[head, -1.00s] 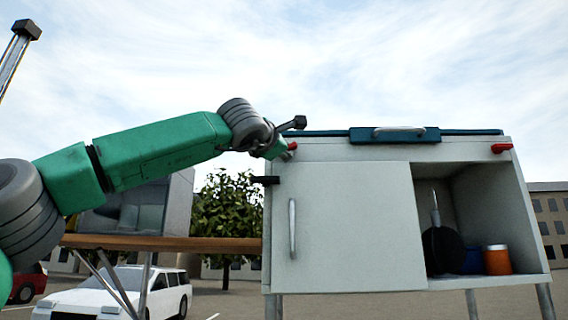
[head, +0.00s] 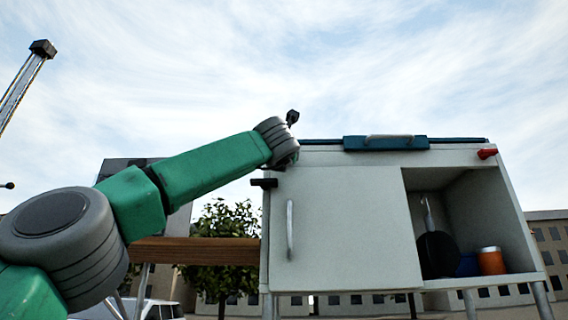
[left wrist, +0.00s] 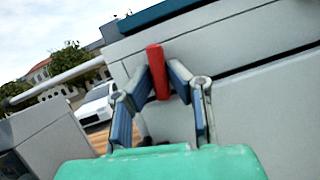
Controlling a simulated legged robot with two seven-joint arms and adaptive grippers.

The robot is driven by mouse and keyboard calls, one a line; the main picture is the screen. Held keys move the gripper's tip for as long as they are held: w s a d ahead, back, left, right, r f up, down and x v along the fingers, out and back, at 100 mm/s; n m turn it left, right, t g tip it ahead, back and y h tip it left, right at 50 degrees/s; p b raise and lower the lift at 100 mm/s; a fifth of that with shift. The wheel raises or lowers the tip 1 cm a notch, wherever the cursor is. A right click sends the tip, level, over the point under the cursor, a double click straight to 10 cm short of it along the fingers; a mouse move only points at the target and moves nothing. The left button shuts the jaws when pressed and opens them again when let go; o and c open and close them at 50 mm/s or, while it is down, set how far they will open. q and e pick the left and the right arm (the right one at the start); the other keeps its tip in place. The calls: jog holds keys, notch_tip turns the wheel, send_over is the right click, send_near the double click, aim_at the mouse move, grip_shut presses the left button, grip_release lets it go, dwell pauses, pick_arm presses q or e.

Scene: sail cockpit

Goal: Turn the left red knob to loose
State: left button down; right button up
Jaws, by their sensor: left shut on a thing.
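The left red knob (left wrist: 157,72) sticks out from the upper corner of the grey cabinet (left wrist: 250,90) in the left wrist view. It stands close to upright there, leaning slightly. My left gripper (left wrist: 160,80) has its two fingers on either side of the knob and is shut on it. In the head view my wrist (head: 277,142) covers the left knob and the gripper's fingers. The cabinet's front (head: 345,230) faces me. A second red knob (head: 487,153) is on the cabinet's right end. My right gripper is in neither view.
The cabinet has a closed door with a vertical handle (head: 290,230) and an open compartment holding a dark pan (head: 438,255) and an orange container (head: 491,261). A blue lid with a handle (head: 386,143) tops it. A wooden plank (head: 195,251) is at left.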

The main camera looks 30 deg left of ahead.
pick_arm(q)
jog(key=shift+n+g+y, duration=0.3)
jog(key=shift+n+y, duration=0.2)
jog(key=shift+n, duration=0.9)
jog(key=shift+r, duration=0.15)
jog(key=c, duration=1.8)
grip_release()
jog(key=shift+c, duration=0.2)
jog(key=shift+d, duration=0.1)
jog(key=v, duration=1.2)
jog(key=shift+w, duration=0.15)
